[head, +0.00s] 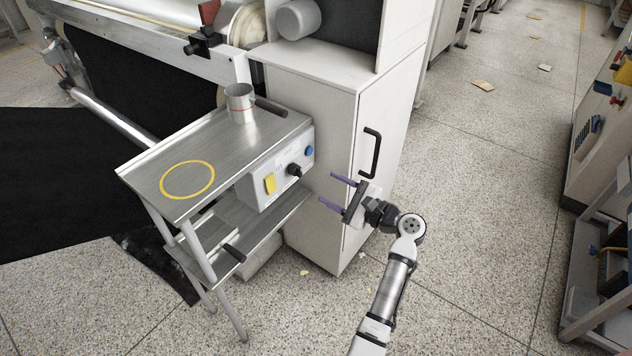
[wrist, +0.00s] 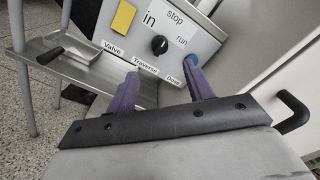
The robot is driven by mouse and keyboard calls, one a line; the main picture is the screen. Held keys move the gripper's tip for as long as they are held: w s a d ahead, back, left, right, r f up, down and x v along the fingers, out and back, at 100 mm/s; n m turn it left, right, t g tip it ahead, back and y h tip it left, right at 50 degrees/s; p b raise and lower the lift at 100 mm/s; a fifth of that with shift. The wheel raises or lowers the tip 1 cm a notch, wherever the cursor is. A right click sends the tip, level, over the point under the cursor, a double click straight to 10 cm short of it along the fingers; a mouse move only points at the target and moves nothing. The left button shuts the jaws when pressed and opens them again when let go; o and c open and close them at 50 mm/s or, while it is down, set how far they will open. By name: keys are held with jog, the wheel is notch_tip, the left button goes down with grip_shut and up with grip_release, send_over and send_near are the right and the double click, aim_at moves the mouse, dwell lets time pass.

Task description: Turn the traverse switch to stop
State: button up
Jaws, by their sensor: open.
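The traverse switch is a black rotary knob (head: 294,170) on the front of a grey control box (head: 262,196) under a steel shelf. In the wrist view the knob (wrist: 159,45) sits above the label "Traverse", with "stop" printed above it and "run" to its right. A small light mark shows on the knob, but I cannot tell its setting for sure. My gripper (head: 328,190) is open and empty, its purple fingers pointing at the box from the right, apart from the knob. In the wrist view the fingers (wrist: 163,76) lie either side of and below the knob.
A yellow valve switch (head: 270,184) and a blue dose button (head: 309,151) flank the knob. A steel cup (head: 240,104) stands on the upper shelf (head: 150,170). A white cabinet (head: 338,250) with a black handle (head: 372,153) stands close behind my gripper.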

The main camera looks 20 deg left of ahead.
jog(key=shift+v, duration=1.45)
